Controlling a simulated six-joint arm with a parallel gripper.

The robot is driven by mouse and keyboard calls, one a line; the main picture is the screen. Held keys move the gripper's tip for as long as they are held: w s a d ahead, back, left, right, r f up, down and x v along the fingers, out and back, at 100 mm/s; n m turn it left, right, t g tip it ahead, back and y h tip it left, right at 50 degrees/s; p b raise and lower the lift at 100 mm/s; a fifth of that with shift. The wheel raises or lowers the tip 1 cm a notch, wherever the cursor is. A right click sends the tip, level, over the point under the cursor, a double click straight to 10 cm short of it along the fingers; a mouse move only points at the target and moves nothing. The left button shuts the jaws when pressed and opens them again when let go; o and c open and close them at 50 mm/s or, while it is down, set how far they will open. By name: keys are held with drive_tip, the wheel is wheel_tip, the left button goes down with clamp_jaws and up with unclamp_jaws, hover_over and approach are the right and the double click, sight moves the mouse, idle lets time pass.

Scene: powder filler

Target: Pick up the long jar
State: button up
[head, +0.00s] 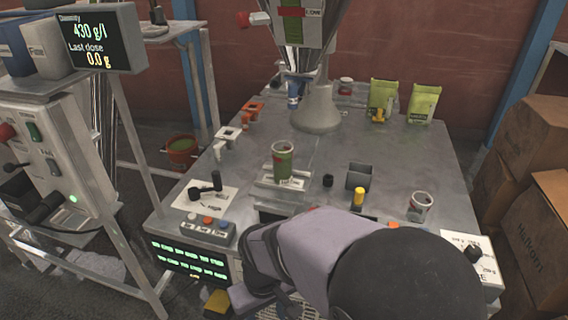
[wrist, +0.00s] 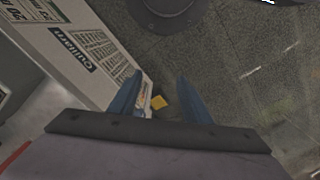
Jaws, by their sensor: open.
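A shorter clear jar (head: 420,207) with a red-marked rim stands at the table's right front. The tall one looks like the long jar. My gripper (wrist: 159,76) is open and empty in the wrist view, its two blue fingers apart and pointing at the floor. No jar shows in that view. In the head view my arm covers the table's front edge, and the fingers cannot be made out.
A dark grey box (head: 359,177), a yellow-topped item (head: 358,198) and a black cap (head: 327,180) stand between the jars. A filler column (head: 318,108) rises behind. Green pouches (head: 383,94) stand at the back right. A button box (head: 208,229) sits at the left front.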

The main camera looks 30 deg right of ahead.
sight(282, 158)
idle(0.3)
drive_tip(key=o, duration=0.6)
drive_tip(key=shift+o, duration=0.2)
drive_tip(key=w+d+r+m+t+h+p, duration=0.15)
drive_tip(key=w+d+t, duration=0.25)
drive_tip(key=w, duration=0.7)
drive_tip(key=w+d+r+m+t+p, duration=0.1)
drive_tip(key=w+d+r+t, duration=0.25)
drive_tip(key=w, duration=0.75)
drive_tip(key=w+d+r+t+h, duration=0.1)
drive_tip(key=w+d+r+t, duration=0.1)
drive_tip(key=d+r, duration=0.1)
drive_tip(key=w+d+r+m+t+h+p, duration=0.1)
drive_tip(key=w+d+r+t+h, duration=0.1)
drive_tip(key=w+d+r, duration=0.1)
drive_tip(key=w+d+r+m+t+h+p, duration=0.1)
drive_tip(key=w+d+r+t+h, duration=0.1)
drive_tip(key=d, duration=0.3)
drive_tip(key=shift+w+r+m+t, duration=0.25)
drive_tip(key=shift+w+r+t, duration=0.1)
drive_tip(key=shift+r, duration=0.05)
drive_tip(key=shift+w+d+r+t+h+b, duration=0.1)
drive_tip(key=shift+w+d+t+h+b, duration=0.2)
drive_tip(key=shift+d, duration=0.3)
drive_tip(key=shift+w+d+r+t+h+b, duration=0.1)
drive_tip(key=shift+w+d+t+h+b, duration=0.1)
drive_tip(key=shift+w+d+t+h, duration=0.25)
drive_tip(key=shift+w+d+f+t, duration=0.2)
drive_tip(key=shift+w+d+t, duration=0.05)
drive_tip(key=shift+w+d, duration=0.2)
